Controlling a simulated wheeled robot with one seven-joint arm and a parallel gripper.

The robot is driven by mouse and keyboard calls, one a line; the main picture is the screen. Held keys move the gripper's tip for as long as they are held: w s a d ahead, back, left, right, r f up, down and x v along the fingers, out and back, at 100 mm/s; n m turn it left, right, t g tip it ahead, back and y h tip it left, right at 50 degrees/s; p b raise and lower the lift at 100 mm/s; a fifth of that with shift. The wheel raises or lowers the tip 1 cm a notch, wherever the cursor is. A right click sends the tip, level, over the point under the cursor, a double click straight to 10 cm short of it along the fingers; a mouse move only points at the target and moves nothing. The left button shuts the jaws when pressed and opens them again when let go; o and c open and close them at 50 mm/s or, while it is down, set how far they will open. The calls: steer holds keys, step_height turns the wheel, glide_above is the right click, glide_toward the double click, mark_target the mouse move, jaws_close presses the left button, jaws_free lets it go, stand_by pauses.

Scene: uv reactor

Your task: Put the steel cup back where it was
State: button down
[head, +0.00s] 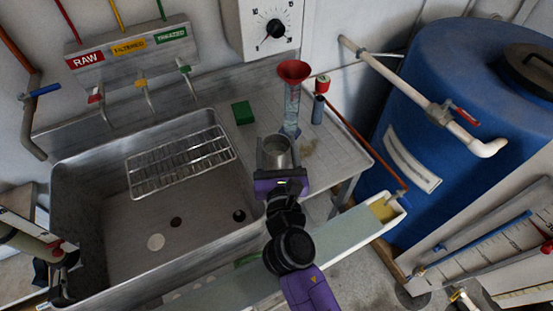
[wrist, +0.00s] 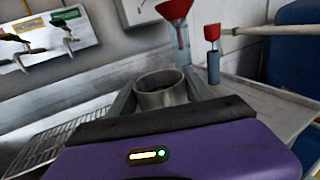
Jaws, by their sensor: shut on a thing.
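The steel cup (head: 276,150) is a grey metal cylinder, upright with its open top showing. My gripper (head: 276,157) is shut on it, with one finger on each side of its wall. In the head view the cup is in front of the right-hand drainboard of the sink. In the wrist view the cup (wrist: 162,91) stands between the two grey fingers, just beyond the purple gripper body (wrist: 175,150). The cup's lower part is hidden by the gripper, so I cannot tell whether its base touches the drainboard.
A red funnel (head: 294,70) sits on a clear cylinder behind the cup. A blue-grey tube (head: 318,109) and a red-topped item (head: 322,84) stand to its right. A green block (head: 243,113) lies left. The sink (head: 160,215) holds a wire rack (head: 180,162). The drainboard's right part (head: 340,150) is clear.

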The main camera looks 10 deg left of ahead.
mark_target(278, 167)
steer(key=shift+f+b, duration=0.85)
steer(key=shift+f, duration=1.1)
steer(key=shift+f, duration=0.15)
steer(key=shift+c, duration=2.1)
jaws_free()
steer(key=shift+s, duration=0.2)
steer(key=s, duration=0.3)
steer(key=s+d, duration=0.1)
steer(key=s, duration=0.2)
steer(key=s+d+b, duration=0.1)
steer(key=s, duration=0.3)
steer(key=shift+d, duration=0.1)
steer(key=shift+s+d, duration=0.1)
steer(key=shift+s, duration=0.6)
